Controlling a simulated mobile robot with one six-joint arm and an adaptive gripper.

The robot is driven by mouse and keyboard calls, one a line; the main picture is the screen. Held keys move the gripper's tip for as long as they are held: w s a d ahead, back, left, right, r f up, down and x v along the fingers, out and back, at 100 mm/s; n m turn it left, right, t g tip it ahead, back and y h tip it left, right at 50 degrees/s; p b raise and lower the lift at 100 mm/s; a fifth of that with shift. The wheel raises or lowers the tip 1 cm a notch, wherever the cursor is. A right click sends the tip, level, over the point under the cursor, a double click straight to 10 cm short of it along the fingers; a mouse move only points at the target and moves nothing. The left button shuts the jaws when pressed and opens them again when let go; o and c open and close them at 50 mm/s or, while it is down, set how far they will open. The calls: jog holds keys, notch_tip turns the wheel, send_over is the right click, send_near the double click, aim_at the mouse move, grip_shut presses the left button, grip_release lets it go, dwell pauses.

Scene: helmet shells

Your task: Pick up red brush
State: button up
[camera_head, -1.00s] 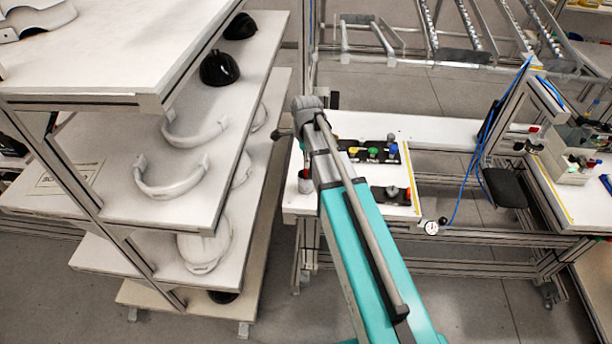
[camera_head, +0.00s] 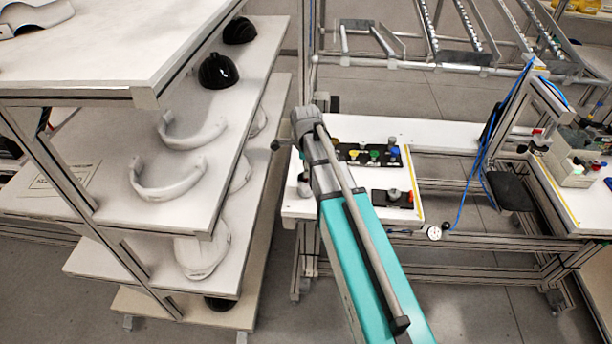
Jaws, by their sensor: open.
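I cannot make out a red brush for certain. A small red piece (camera_head: 410,196) shows at the right end of a small black board (camera_head: 380,197) on the white workbench (camera_head: 440,131), but its shape is too small to tell. My teal and grey arm reaches forward over the left end of the bench. My gripper itself cannot be made out; the arm's far end hides that area. A small grey-white upright object (camera_head: 304,187) stands at the bench's left edge, partly behind the arm.
A larger black board (camera_head: 345,153) holds yellow, green and blue pieces. At left, a tiered white shelf (camera_head: 110,190) carries helmet shells and visor-like parts close to my arm. Blue cables (camera_head: 484,150) hang at right. Bare floor (camera_head: 470,310) lies in front of the bench.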

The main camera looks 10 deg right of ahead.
grip_shut()
jog(key=shift+r, duration=0.15)
dwell(0.4)
notch_tip(320, 180, up, 10)
jog(key=p, duration=1)
dwell(0.5)
